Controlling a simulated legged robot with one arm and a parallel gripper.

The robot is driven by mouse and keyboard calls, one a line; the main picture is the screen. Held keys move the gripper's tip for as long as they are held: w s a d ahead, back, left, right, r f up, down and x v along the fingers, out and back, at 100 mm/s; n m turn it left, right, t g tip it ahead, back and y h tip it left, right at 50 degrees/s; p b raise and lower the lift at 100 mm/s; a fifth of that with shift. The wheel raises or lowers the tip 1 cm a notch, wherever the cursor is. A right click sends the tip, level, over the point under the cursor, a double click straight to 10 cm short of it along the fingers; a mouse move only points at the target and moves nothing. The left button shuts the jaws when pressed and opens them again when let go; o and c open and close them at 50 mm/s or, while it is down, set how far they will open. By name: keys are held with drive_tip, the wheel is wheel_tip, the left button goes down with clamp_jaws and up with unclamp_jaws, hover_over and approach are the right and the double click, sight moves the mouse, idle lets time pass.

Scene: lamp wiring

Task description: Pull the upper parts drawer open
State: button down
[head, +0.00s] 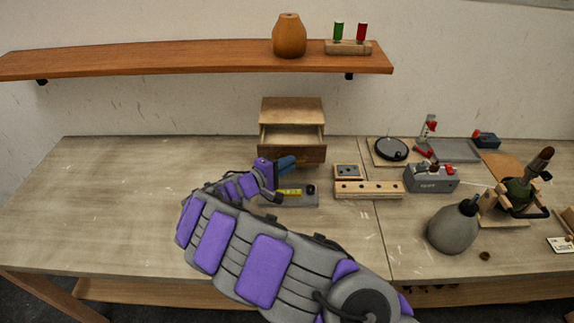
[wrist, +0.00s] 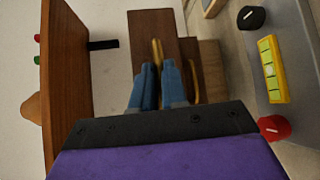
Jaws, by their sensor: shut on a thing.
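The small wooden parts cabinet (head: 292,104) stands at the back middle of the bench, against the wall. Its upper drawer (head: 310,154) is pulled out, and its inside shows from above and looks empty. My gripper (head: 287,163) is in front of the drawer front, its blue fingers pointing at it. In the wrist view, turned on its side, the fingers (wrist: 158,82) close around the upper brass handle (wrist: 157,52). A second, lower brass handle (wrist: 194,82) shows beside the fingers and is free. In the head view my gripper hides the handles.
A grey panel (head: 300,200) with a yellow block lies just below my gripper. A wooden holed block (head: 368,190), a grey box (head: 432,178) and a grey bulb-shaped bottle (head: 453,230) stand to the right. A shelf (head: 180,58) hangs above. The bench's left side is clear.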

drive_tip(key=shift+a+f, duration=0.1)
drive_tip(key=shift+f, duration=0.05)
drive_tip(key=c, duration=1.2)
unclamp_jaws()
drive_tip(key=shift+w+a, duration=0.1)
drive_tip(key=shift+a, duration=0.1)
drive_tip(key=shift+o, duration=0.2)
drive_tip(key=shift+d, duration=0.1)
drive_tip(key=p+v, duration=0.2)
drive_tip(key=v, duration=1.5)
drive_tip(key=shift+a+p, duration=0.25)
drive_tip(key=shift+p, duration=0.1)
